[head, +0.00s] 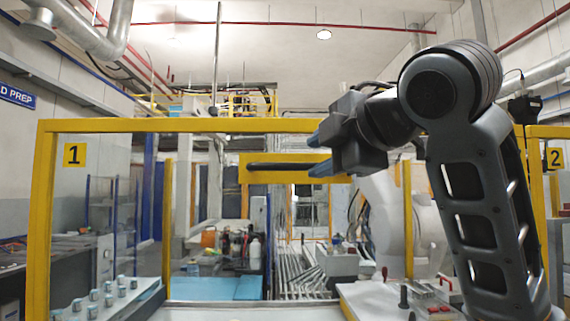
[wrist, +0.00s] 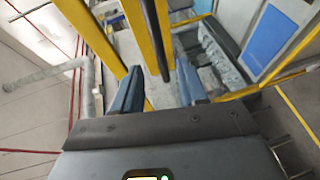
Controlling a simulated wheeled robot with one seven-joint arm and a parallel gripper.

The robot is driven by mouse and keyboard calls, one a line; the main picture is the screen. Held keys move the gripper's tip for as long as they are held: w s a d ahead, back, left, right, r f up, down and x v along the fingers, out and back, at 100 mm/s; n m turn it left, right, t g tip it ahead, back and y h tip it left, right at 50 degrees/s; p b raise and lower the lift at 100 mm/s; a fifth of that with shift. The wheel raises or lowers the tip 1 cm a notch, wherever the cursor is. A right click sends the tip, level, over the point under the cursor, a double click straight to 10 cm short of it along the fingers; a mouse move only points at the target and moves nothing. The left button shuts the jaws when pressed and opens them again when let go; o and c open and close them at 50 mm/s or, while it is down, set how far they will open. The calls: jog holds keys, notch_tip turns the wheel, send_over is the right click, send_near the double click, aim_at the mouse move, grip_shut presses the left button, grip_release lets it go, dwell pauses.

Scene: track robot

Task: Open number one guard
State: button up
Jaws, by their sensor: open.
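The number one guard is a clear panel in a yellow frame (head: 44,220), with a yellow "1" plate (head: 74,155) at its upper left. A dark bar handle (head: 282,165) runs level across a yellow crosspiece (head: 262,177) of the guard. My gripper (head: 320,154) is open at the handle's right end, its blue fingertips above and below the bar's line in the head view. In the wrist view the dark bar (wrist: 154,35) reaches in between the open fingers (wrist: 159,68), and no contact is visible. The gap in depth is hard to judge.
A second guard with a "2" plate (head: 555,158) stands at the right, partly behind my arm. Behind the first guard are a white robot arm (head: 395,215) and a blue-topped bench (head: 220,288). Several small cups stand on a white tray (head: 125,300) at lower left.

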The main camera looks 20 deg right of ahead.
aim_at(301, 166)
jog(key=shift+w+a+f+p, duration=0.1)
jog(key=shift+w+f+p, duration=0.2)
jog(key=shift+w, duration=0.95)
jog(key=shift+w+a+f+p, duration=0.15)
jog(key=shift+w+p, duration=0.2)
jog(key=shift+w, duration=0.95)
jog(key=shift+w+a+f+p, duration=0.1)
jog(key=shift+w+f+p, duration=0.2)
jog(key=shift+w, duration=0.95)
jog(key=shift+c, duration=0.4)
grip_shut()
